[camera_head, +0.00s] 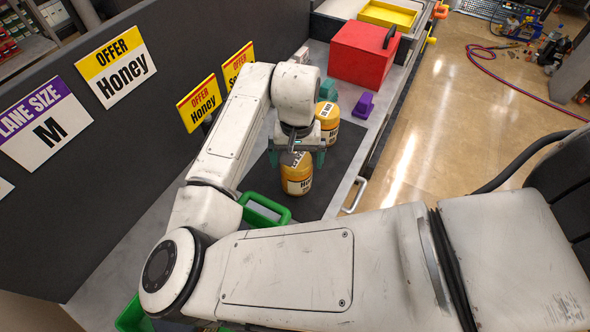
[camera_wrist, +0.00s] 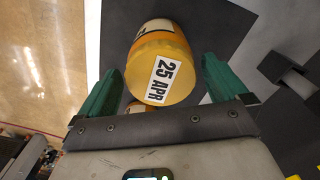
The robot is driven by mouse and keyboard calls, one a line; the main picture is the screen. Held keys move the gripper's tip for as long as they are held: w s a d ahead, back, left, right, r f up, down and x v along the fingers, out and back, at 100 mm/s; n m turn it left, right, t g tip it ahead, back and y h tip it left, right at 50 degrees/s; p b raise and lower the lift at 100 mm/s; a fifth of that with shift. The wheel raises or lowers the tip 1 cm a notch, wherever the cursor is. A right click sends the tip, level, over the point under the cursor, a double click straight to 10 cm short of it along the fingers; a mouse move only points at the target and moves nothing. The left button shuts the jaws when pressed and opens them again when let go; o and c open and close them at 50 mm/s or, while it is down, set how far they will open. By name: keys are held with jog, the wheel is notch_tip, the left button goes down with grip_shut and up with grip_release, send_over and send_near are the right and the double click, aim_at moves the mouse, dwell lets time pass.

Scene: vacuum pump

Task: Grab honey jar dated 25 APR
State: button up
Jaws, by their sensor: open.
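Two honey jars with golden lids and white labels stand on a dark mat (camera_head: 333,180). The nearer jar (camera_head: 297,178) is just below my gripper (camera_head: 295,158) in the head view. In the wrist view a jar lid (camera_wrist: 160,72) reads "25 APR"; it appears to be this nearer jar. My gripper (camera_wrist: 162,70) is open, with one green finger on each side of the lid and visible gaps to both. The farther jar (camera_head: 328,122) stands behind my gripper; its date is not readable. Part of it shows below the first jar in the wrist view (camera_wrist: 135,107).
A red box (camera_head: 363,54) and a purple object (camera_head: 363,105) stand at the far end of the counter. A green handle (camera_head: 265,208) is at the near left. A dark wall with offer signs (camera_head: 113,67) borders the left. Open floor lies right.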

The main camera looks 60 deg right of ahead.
jog(key=shift+f+p, duration=0.75)
jog(key=shift+f, duration=1.95)
jog(key=shift+c, duration=0.2)
jog(key=shift+w, duration=0.1)
jog(key=c, duration=1.2)
